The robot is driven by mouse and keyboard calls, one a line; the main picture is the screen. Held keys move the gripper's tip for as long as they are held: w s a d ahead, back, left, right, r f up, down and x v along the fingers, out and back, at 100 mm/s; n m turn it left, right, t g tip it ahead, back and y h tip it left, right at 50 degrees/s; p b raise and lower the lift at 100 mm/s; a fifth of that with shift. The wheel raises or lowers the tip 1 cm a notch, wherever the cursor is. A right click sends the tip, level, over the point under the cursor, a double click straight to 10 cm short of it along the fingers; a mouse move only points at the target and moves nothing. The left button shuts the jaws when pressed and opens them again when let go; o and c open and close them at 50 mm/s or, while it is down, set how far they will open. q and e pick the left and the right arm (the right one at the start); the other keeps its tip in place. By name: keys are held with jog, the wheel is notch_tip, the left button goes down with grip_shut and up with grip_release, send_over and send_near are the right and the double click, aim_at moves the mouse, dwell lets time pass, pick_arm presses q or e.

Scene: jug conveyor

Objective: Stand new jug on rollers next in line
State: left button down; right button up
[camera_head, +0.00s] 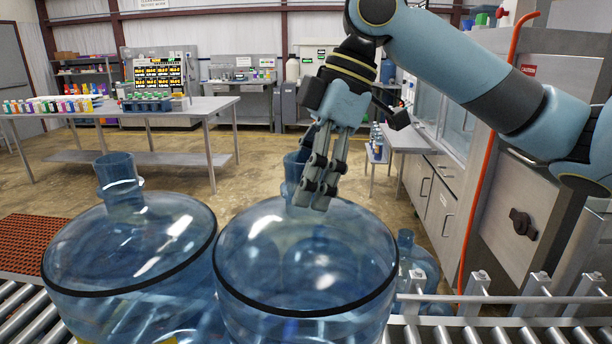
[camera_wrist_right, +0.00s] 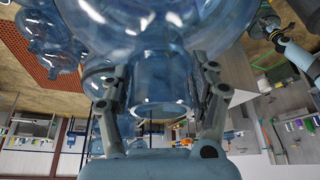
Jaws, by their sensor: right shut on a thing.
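The held jug (camera_head: 306,262), large, clear blue and upright, is at the lower middle of the head view. Its base is cut off, so I cannot tell whether it rests on the rollers. My right gripper (camera_head: 315,195) comes down from above and is shut on its neck. In the right wrist view the neck (camera_wrist_right: 160,108) sits between the two fingers. A second blue jug (camera_head: 130,250) stands close on its left; the two look nearly touching. The roller conveyor (camera_head: 30,315) shows at the lower left and continues at the lower right. My left gripper is not in view.
A metal side rail (camera_head: 520,299) with brackets runs along the conveyor at right. More blue jugs (camera_head: 418,262) stand beyond it, lower down. An orange-brown grid mat (camera_head: 28,243) lies at far left. A steel cabinet (camera_head: 525,200) stands close at right. Rollers at lower right look bare.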

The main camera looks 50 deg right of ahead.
jog(key=shift+f, duration=0.55)
jog(key=o, duration=1.8)
jog(key=shift+c, duration=0.2)
jog(key=v, duration=0.5)
jog(key=shift+s+d+r, duration=0.1)
jog(key=shift+d+r, duration=0.2)
jog(key=shift+r, duration=0.05)
jog(key=shift+v, duration=0.85)
jog(key=shift+a, duration=0.15)
